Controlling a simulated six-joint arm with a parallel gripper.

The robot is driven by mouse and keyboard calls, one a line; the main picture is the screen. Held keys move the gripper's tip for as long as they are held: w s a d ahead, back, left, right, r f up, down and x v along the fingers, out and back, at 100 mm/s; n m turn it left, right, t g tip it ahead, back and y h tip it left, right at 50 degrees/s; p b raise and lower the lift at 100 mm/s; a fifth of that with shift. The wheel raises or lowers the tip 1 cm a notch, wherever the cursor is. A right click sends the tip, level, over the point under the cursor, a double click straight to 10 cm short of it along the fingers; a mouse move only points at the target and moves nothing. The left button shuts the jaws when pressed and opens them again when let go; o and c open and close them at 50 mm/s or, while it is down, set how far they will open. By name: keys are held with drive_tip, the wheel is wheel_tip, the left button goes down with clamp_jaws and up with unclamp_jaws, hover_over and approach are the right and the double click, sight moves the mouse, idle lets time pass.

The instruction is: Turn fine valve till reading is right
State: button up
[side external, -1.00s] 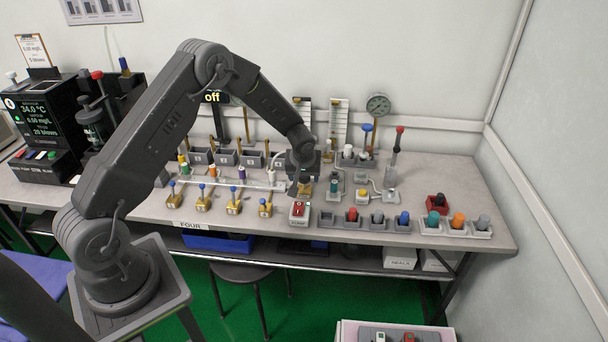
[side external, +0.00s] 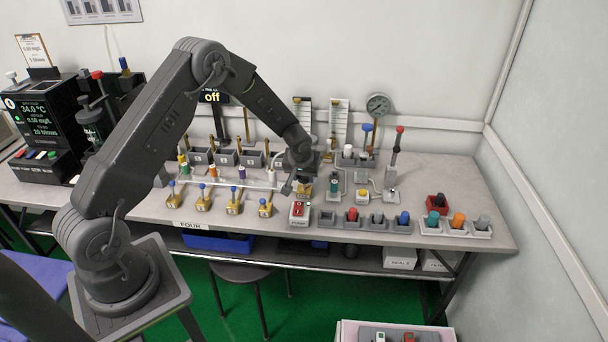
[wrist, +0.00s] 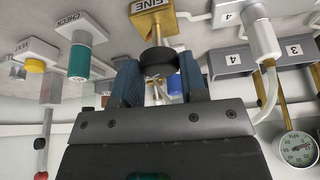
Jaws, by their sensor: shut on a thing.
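The fine valve (wrist: 150,22) is a brass block labelled FINE with a black round knob (wrist: 157,62) on its stem. My gripper (wrist: 157,92) is shut on this knob, with a blue-grey finger on each side of it. In the side view my gripper (side external: 302,186) is low over the bench and mostly hides the valve. A round dial gauge (side external: 378,105) hangs at the back wall and also shows in the wrist view (wrist: 298,148); its value is too small to read. Two upright scales (side external: 338,122) stand behind. A dark display (side external: 40,112) at the left reads about 34.0 °C.
A red switch box (side external: 299,211) stands just in front of my gripper. Several brass valves with blue levers (side external: 203,199) are to the left. Trays of coloured plugs (side external: 365,219) line the front right. A teal CHECK part (wrist: 77,58) is beside the valve.

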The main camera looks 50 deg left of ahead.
drive_tip(key=shift+a+m+t+h, duration=0.1)
drive_tip(key=shift+m+t+h, duration=0.45)
drive_tip(key=shift+m, duration=1.35)
drive_tip(key=shift+m+h, duration=0.25)
drive_tip(key=shift+m, duration=0.15)
drive_tip(key=o, duration=0.9)
drive_tip(key=v, duration=1.4)
drive_tip(key=shift+w, duration=0.2)
